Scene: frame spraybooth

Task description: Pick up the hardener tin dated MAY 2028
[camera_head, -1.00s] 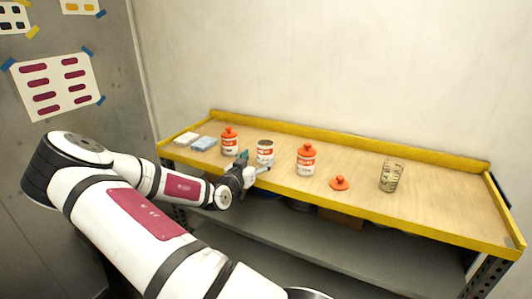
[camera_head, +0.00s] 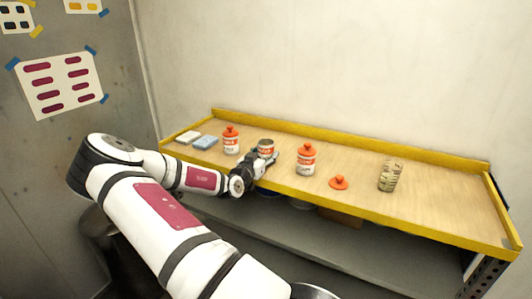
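Three white-and-orange tins stand on the wooden shelf top (camera_head: 432,205). The left tin (camera_head: 231,141) and the right tin (camera_head: 306,160) have orange lids. The middle tin (camera_head: 266,146) has no lid on it and shows an open grey top. The date labels are too small to read, so I cannot tell which is MAY 2028. My gripper (camera_head: 266,158) is at the middle tin, in front of its lower part, with a finger showing on its right side. I cannot tell whether the fingers touch it or how far they are closed.
A loose orange lid (camera_head: 339,182) lies right of the right tin. A patterned cup-like container (camera_head: 389,175) stands further right. A white block (camera_head: 188,137) and a blue block (camera_head: 205,142) lie at the left end. A raised yellow rim (camera_head: 355,214) edges the shelf.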

